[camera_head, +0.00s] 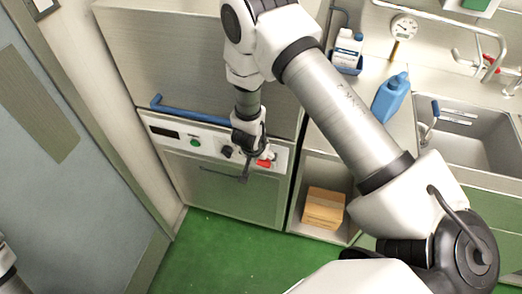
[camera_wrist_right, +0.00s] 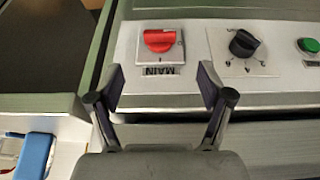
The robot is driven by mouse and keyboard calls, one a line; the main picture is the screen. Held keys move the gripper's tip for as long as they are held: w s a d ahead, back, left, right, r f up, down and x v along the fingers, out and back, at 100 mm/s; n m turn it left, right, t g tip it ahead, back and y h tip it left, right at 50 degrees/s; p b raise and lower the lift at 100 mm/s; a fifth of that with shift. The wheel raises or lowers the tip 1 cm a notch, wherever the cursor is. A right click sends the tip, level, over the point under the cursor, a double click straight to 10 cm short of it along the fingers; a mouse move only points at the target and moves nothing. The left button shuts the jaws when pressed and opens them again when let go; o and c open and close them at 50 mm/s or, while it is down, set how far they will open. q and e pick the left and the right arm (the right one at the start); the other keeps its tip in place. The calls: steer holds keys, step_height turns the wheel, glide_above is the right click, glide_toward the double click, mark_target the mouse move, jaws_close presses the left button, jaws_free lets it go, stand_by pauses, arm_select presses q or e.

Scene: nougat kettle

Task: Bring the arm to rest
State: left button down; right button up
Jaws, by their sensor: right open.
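My right arm (camera_head: 335,100) reaches in from the lower right of the head view to the front panel of a steel machine. My right gripper (camera_wrist_right: 162,88) is open and empty, its two fingers apart. In the wrist view a red main switch (camera_wrist_right: 158,40) sits just beyond the gap between the fingertips, and no finger overlaps it. In the head view the red switch (camera_head: 264,163) shows just right of the gripper. A white link of my left arm shows at the lower left edge; its gripper is out of view.
The panel has a black knob (camera_wrist_right: 243,43) and a green button (camera_head: 195,142). A blue handle bar (camera_head: 195,112) runs above it. A blue bottle (camera_head: 391,97) stands by the sink (camera_head: 465,125). A cardboard box (camera_head: 323,207) sits in an open shelf. Green floor (camera_head: 215,255) is clear.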

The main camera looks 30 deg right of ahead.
stand_by(0.5)
steer(key=s+f+n+g+b, duration=0.3)
steer(key=s+f+b, duration=0.2)
steer(key=s+f, duration=0.75)
steer(key=s+a+n+y, duration=0.2)
steer(key=s+n, duration=0.1)
steer(key=s, duration=0.3)
steer(key=s+a+r+n+y, duration=0.1)
steer(key=s+a+n, duration=0.2)
steer(key=s, duration=0.4)
steer(key=shift+s+a+r+n+y+b, duration=0.25)
steer(key=shift+s+r+n+y+b, duration=0.05)
steer(key=shift+y+b, duration=0.1)
